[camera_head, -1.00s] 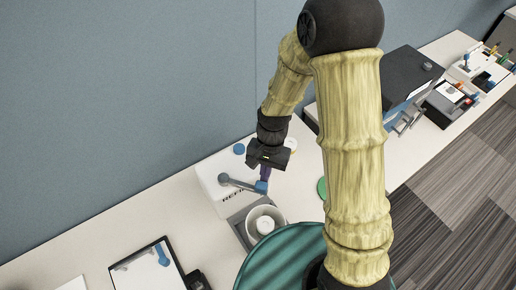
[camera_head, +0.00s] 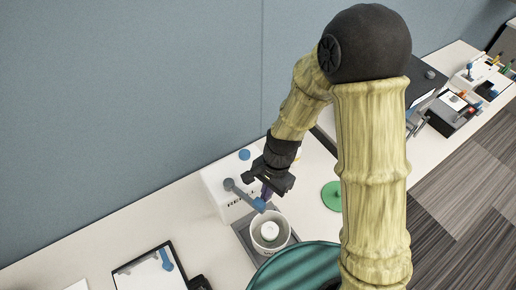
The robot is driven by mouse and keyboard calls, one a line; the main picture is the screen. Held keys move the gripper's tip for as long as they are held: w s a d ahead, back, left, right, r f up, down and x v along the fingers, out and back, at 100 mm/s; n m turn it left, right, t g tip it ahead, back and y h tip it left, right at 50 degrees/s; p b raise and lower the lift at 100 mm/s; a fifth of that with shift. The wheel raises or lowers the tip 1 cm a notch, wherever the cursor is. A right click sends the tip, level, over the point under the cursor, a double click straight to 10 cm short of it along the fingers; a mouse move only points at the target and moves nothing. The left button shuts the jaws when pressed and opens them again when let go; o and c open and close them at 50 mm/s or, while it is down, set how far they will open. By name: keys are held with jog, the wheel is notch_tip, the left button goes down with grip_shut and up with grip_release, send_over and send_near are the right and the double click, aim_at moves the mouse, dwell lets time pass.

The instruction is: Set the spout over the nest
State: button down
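The white dispenser box (camera_head: 214,190), with partly covered dark lettering, stands against the wall side of the counter. Its spout (camera_head: 243,195) is a grey arm with a blue end (camera_head: 259,204), reaching right and toward the camera. A grey square nest (camera_head: 246,236) lies in front of the box, with a white cup (camera_head: 256,238) standing in it. The spout's blue end shows just above and left of the cup's rim. My gripper (camera_head: 266,190) points down at the spout's end, with a small purple part between them. The fingertips are too small to tell whether they grip.
A teal round surface (camera_head: 300,268) is close in front of the nest. A green disc (camera_head: 331,195) lies to the right. A clipboard-like board (camera_head: 145,275) lies at left. A black box and small devices stand farther right. My arm hides part of the counter.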

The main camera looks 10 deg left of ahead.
jog(key=w+d+r+b, duration=0.1)
jog(key=w+d+r, duration=0.2)
jog(key=r, duration=0.6)
jog(key=w, duration=0.2)
jog(key=shift+w+r, duration=0.35)
dwell(0.4)
jog(key=s+d+n+t, duration=0.1)
jog(key=d+n+t, duration=0.1)
jog(key=d, duration=0.7)
jog(key=s+d+r+n+t+h+b, duration=0.1)
jog(key=d+n+t, duration=0.2)
jog(key=d, duration=0.6)
jog(key=shift+s+r+n, duration=0.2)
jog(key=shift+s+n, duration=0.05)
jog(key=shift+n, duration=0.35)
